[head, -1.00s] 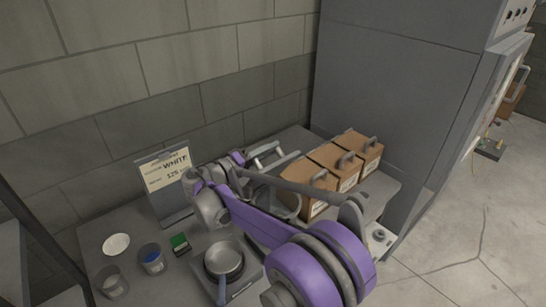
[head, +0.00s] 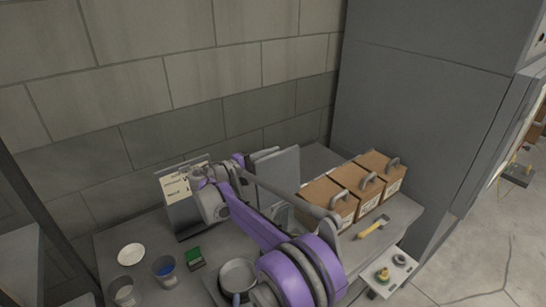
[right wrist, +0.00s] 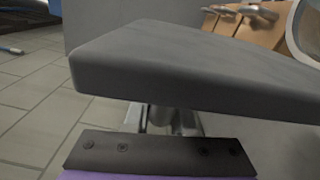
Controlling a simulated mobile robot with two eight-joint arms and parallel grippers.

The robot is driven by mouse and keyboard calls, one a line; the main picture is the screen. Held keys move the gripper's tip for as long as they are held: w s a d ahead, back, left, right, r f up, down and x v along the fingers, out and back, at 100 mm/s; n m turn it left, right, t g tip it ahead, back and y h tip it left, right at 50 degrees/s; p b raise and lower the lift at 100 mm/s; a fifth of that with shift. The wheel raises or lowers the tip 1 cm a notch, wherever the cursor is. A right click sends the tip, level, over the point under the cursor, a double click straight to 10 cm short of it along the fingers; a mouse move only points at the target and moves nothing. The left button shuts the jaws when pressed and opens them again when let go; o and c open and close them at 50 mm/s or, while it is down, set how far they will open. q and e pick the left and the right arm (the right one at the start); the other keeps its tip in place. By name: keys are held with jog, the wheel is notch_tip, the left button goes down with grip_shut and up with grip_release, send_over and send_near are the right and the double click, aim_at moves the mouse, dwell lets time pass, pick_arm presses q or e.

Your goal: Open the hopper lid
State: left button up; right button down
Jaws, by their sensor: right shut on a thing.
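The hopper lid (head: 277,172) is a flat grey panel standing steeply raised behind my right arm, near the wall. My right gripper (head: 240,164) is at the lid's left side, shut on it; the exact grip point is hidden. In the right wrist view the grey lid (right wrist: 190,65) fills the middle, with my right gripper (right wrist: 165,122) partly covered just below its near edge. The hopper opening is mostly hidden behind my purple arm. My left gripper is not in view.
Brown boxes with grey handles (head: 357,185) stand right of the lid. A sign (head: 183,203), white dish (head: 131,254), blue-filled cup (head: 164,267), green item (head: 194,257) and round pan (head: 238,275) lie left and front. A tall grey cabinet (head: 425,120) stands at right.

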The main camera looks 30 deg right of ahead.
jog(key=shift+w, duration=0.1)
dwell(0.4)
jog(key=c, duration=0.8)
grip_release()
jog(key=shift+o, duration=0.2)
jog(key=a+b, duration=0.1)
jog(key=a, duration=0.9)
jog(key=shift+s+a, duration=0.4)
jog(key=shift+s, duration=0.05)
